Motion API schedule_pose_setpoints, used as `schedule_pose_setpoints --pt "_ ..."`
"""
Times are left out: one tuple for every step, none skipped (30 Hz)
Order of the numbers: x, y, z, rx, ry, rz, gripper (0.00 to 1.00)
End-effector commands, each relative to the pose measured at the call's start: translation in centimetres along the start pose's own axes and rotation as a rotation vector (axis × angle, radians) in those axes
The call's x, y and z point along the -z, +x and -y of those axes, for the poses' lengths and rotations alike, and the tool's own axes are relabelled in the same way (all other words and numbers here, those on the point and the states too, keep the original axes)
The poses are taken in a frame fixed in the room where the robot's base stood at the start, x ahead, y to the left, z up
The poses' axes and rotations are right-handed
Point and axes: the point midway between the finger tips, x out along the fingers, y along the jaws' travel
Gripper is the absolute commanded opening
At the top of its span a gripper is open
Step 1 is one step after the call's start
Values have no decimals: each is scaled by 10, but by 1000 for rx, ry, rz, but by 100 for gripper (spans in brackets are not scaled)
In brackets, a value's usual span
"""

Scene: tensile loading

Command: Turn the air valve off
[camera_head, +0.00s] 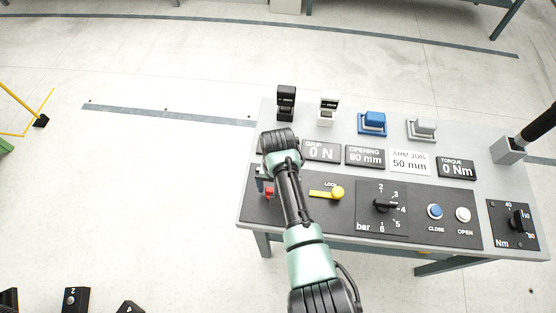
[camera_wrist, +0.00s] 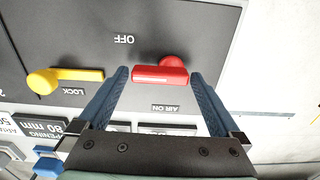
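The air valve is a red lever (camera_wrist: 160,76) with a round hub on the black panel. In the wrist view its bar lies sideways, beside the "AIR ON" label (camera_wrist: 166,108); the "OFF" label (camera_wrist: 124,40) is farther up and left. Both labels appear upside down. My gripper (camera_wrist: 159,80) is open, with one blue finger on each side of the lever near its ends. I see small gaps, and cannot tell whether either finger touches. In the head view my arm hides most of the valve; only a bit of red (camera_head: 269,191) shows.
A yellow LOCK lever (camera_head: 327,194) is close to the right of the valve. Farther right are a black bar knob (camera_head: 384,205), a blue CLOSE button (camera_head: 435,211) and a white OPEN button (camera_head: 463,214). Display plates (camera_head: 365,156) stand behind. Left of the table is open floor.

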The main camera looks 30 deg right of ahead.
Motion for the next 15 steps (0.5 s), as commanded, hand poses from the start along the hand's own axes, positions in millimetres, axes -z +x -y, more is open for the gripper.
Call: schedule_pose_setpoints --pt "-1 0 0 0 -1 1 100" --pt "-1 0 0 0 -1 2 100" --pt "-1 0 0 0 -1 2 100" --pt "-1 -2 0 0 -2 2 100" --pt "-1 -3 0 0 -2 1 100" --pt "-1 -6 0 0 -2 2 100" --pt "0 -10 0 1 -2 1 100" --pt "0 -14 1 1 -2 0 100" --pt "0 -20 1 2 -2 0 100" --pt "0 -25 1 2 -1 -1 100" --pt "-1 -31 1 2 -1 0 100" --pt "0 -40 1 2 -2 -1 100" --pt "0 -46 1 2 -2 -2 100" --pt "0 -53 1 2 -2 -2 100" --pt "0 -62 1 2 -1 -3 100"
